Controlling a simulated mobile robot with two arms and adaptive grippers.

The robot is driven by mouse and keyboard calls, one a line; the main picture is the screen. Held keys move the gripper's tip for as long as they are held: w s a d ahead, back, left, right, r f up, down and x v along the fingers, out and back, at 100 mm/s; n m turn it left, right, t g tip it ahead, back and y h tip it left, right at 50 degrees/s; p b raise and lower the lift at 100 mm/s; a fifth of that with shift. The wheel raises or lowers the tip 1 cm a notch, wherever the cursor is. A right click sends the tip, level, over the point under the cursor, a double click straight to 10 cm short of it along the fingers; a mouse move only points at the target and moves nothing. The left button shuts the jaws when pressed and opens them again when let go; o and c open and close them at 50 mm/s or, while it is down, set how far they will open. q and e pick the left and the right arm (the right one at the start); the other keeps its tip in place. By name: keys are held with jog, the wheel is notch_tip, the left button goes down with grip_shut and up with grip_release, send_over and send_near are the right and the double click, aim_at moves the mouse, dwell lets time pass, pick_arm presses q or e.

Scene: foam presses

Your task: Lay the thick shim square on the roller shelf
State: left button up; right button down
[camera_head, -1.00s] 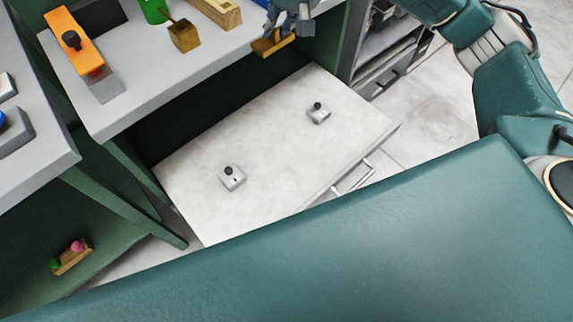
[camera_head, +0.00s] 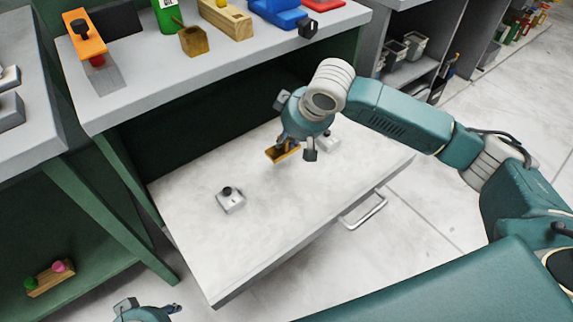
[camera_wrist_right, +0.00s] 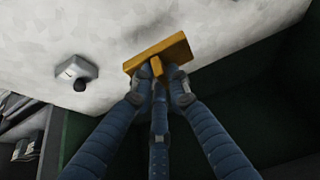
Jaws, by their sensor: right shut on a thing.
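The thick shim (camera_head: 284,153) is a flat yellow-brown piece with a raised grip. My right gripper (camera_head: 287,142) is shut on that grip and holds it over the right part of the pulled-out roller shelf (camera_head: 270,220). In the right wrist view the shim (camera_wrist_right: 172,48) lies across the fingertips, tilted in the picture. I cannot tell its exact height above the shelf. My left gripper (camera_head: 147,309) shows only in part at the bottom edge, left of the shelf; its fingers are unclear.
The bench above (camera_head: 150,95) holds several items. The shelf's front part is clear.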

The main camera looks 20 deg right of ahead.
notch_tip(320, 180, down, 3)
jog(key=shift+r, duration=0.1)
notch_tip(320, 180, down, 6)
jog(key=shift+r+b, duration=0.15)
jog(key=shift+b, duration=0.95)
pick_arm(q)
jog(key=shift+s+a+r, duration=0.1)
jog(key=shift+s+r, duration=0.25)
jog(key=shift+s, duration=0.05)
jog(key=shift+r, duration=0.1)
pick_arm(e)
jog(key=c, duration=1.7)
grip_release()
